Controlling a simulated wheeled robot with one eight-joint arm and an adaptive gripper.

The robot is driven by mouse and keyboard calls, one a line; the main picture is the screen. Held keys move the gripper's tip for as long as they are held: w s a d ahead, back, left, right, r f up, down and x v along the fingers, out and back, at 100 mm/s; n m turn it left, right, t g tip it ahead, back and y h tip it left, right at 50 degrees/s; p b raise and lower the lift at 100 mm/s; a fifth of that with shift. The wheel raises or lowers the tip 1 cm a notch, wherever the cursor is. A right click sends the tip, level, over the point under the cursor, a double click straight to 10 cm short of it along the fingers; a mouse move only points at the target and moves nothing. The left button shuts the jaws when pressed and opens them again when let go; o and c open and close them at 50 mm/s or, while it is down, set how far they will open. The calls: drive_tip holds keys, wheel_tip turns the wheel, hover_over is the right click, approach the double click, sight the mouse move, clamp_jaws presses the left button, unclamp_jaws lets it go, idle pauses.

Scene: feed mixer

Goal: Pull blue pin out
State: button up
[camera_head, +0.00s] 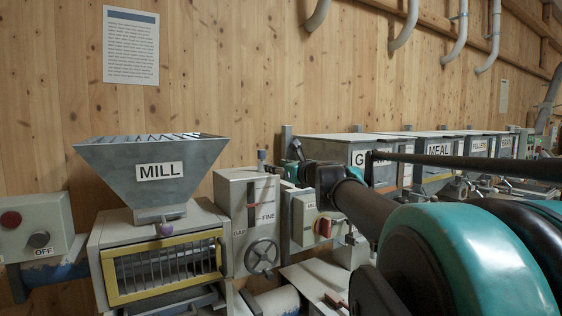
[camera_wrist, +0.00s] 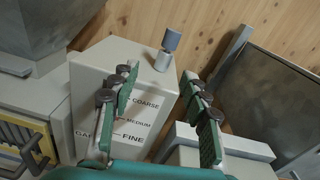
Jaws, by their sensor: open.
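The blue pin (camera_head: 261,155) stands upright on top of the grey gap-setting box (camera_head: 229,189), near its right edge. In the wrist view the pin (camera_wrist: 171,40) shows a blue-grey cap over a lighter, narrower lower part. My gripper (camera_wrist: 160,72) is open and empty, with its two green fingers apart. The pin lies just beyond the fingertips, between their lines, and appears not to be touched. In the head view my gripper (camera_head: 284,172) is just right of the pin and partly hidden by my own arm.
The mill hopper (camera_head: 150,168) stands left of the box, above a yellow-framed guard (camera_head: 164,268). A handwheel (camera_head: 262,257) sits on the box front. Labelled bins (camera_head: 437,160) line the wall at right. A grey metal bin (camera_wrist: 262,105) is close to the right finger.

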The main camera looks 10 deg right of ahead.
drive_tip(key=shift+m+t, duration=0.3)
drive_tip(key=shift+m, duration=0.5)
drive_tip(key=x, duration=0.5)
drive_tip(key=r+x, duration=0.1)
drive_tip(key=x, duration=0.5)
drive_tip(key=d+x, duration=0.1)
drive_tip(key=x, duration=0.5)
drive_tip(key=shift+w+r, duration=0.25)
drive_tip(key=shift+w, duration=0.2)
clamp_jaws()
